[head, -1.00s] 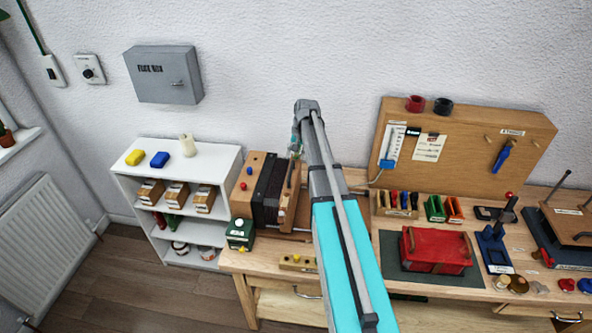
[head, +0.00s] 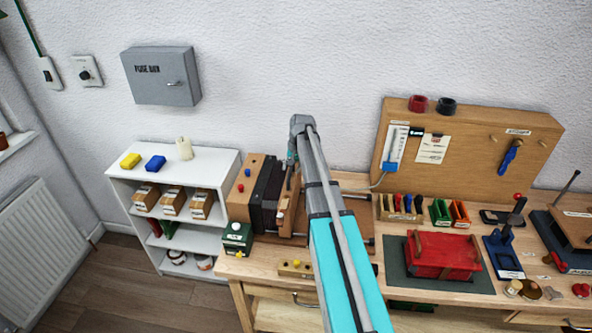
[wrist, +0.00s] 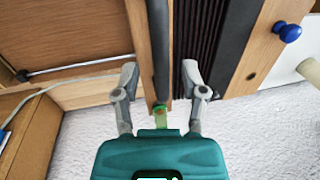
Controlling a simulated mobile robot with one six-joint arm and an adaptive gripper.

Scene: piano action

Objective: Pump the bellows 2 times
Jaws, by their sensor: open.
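The bellows stand on the left end of the workbench. In the head view they show as a wooden box with black folds (head: 266,188) and a wooden end board beside my arm. In the wrist view the black folds (wrist: 207,40) lie right of the wooden end board (wrist: 141,40) and a dark upright bar (wrist: 161,45), probably its handle. My gripper (wrist: 159,70) is open, one finger on each side of the bar; I cannot tell whether either touches. In the head view my arm hides the fingers and part of the bellows.
A green box (head: 238,238) stands just in front of the bellows. A white shelf (head: 215,165) is on the left. A red box (head: 443,255) on a dark mat and a pegboard (head: 480,140) are on the right. The wall is close behind.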

